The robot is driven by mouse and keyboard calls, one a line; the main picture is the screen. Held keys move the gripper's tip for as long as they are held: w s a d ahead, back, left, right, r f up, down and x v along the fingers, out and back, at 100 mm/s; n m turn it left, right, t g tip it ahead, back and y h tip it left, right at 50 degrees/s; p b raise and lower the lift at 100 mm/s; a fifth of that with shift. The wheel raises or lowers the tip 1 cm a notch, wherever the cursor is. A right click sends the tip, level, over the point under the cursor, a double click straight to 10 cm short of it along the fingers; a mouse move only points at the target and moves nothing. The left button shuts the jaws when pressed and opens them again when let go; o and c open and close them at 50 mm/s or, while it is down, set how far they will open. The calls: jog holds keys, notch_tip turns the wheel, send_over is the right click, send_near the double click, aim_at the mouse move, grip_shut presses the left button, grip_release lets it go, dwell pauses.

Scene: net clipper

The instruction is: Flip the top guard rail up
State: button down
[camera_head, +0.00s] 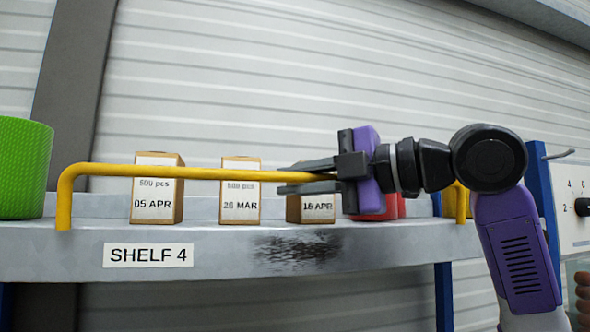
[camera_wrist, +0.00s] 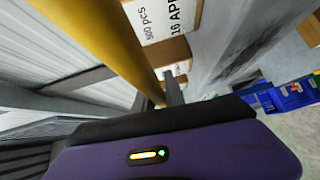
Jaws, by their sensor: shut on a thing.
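The yellow guard rail (camera_head: 215,173) runs along the front of the shelf, its bar level with the upper part of the boxes. Its left end bends down to the shelf edge, and its right end (camera_head: 461,200) shows behind my arm. My gripper (camera_head: 287,183) comes in from the right, with one finger above and one below the bar, shut on it. In the wrist view the rail (camera_wrist: 110,45) passes diagonally up to the left, and one dark finger (camera_wrist: 173,92) shows beside it. The other finger is hard to make out there.
The grey shelf (camera_head: 60,258), labelled SHELF 4, holds three dated boxes (camera_head: 172,185) behind the rail. A green cylinder (camera_head: 22,168) stands at the left and a red thing (camera_head: 396,207) behind my gripper. A blue post (camera_head: 544,200) and dial panel (camera_head: 572,208) are at the right.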

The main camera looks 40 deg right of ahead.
aim_at(327, 176)
jog(key=shift+w+d+f+m+g, duration=0.1)
jog(key=shift+w+d+m+g, duration=0.05)
jog(key=shift+w+m+g, duration=0.3)
dwell(0.4)
jog(key=c, duration=1.4)
grip_release()
jog(key=shift+w, duration=0.1)
jog(key=shift+b+v, duration=1.25)
jog(key=shift+v, duration=2.7)
